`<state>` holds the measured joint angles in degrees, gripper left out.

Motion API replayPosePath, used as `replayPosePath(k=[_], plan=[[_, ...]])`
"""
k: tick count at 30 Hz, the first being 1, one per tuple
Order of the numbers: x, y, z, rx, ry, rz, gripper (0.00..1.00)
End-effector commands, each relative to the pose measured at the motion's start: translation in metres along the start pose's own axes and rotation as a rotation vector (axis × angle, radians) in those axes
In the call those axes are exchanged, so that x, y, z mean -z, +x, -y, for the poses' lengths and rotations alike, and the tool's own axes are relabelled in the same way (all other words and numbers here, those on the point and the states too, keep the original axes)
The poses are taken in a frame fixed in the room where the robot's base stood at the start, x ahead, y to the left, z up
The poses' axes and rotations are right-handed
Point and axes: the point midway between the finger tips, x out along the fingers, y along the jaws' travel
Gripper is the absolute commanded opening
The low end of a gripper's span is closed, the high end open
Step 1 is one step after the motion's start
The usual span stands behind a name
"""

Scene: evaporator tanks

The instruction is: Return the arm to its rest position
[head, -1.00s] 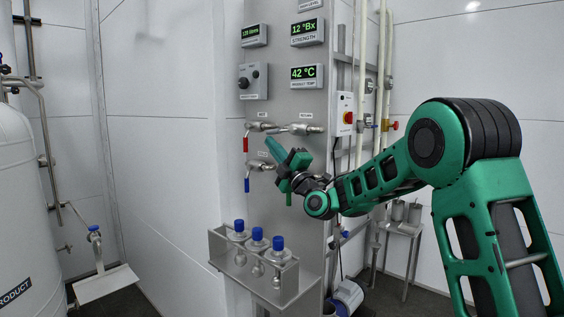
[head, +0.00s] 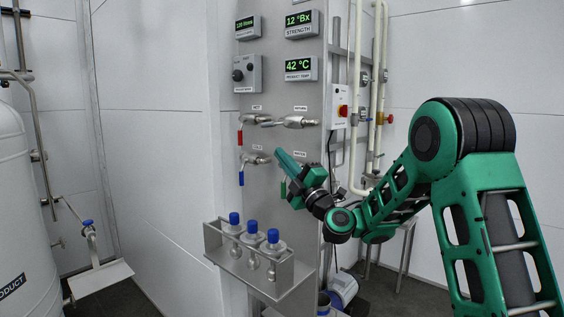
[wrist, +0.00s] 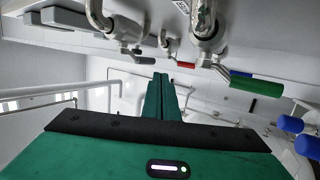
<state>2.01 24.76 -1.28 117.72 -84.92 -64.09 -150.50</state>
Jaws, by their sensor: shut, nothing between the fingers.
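My gripper (head: 279,154) is a green parallel gripper at the end of my green and black arm. In the head view it points up and to the left in front of the grey valve panel (head: 290,85), beside the lower valves. In the wrist view the gripper (wrist: 160,76) has its fingers together with nothing between them. The arm reaches in from the right, bent at the elbow, and is raised off every surface I can see. A green valve handle (head: 284,187) is partly hidden near the gripper; it also shows in the wrist view (wrist: 256,86).
A red handle (head: 240,137) and a blue handle (head: 241,178) hang from valves left of the gripper. A metal rack (head: 262,271) with three blue-capped bottles stands below. A white tank (head: 20,200) is at the far left. Open floor lies between tank and rack.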

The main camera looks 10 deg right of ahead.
Motion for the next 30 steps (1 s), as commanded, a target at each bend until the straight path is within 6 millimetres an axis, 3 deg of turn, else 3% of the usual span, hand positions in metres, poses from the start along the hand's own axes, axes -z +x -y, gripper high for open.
replayPosePath(k=[11, 17, 23, 26, 30], plan=[[0.002, 0.0, 0.0, 0.003, 0.002, -0.004, 0.0], [0.02, -0.011, 0.005, 0.117, 0.053, -0.082, 0.0], [0.028, -0.058, 0.035, 0.45, 0.199, -0.099, 0.0], [0.017, -0.095, 0.051, 0.632, 0.295, -0.017, 0.0], [-0.01, -0.163, 0.066, 0.863, 0.45, 0.201, 0.0]])
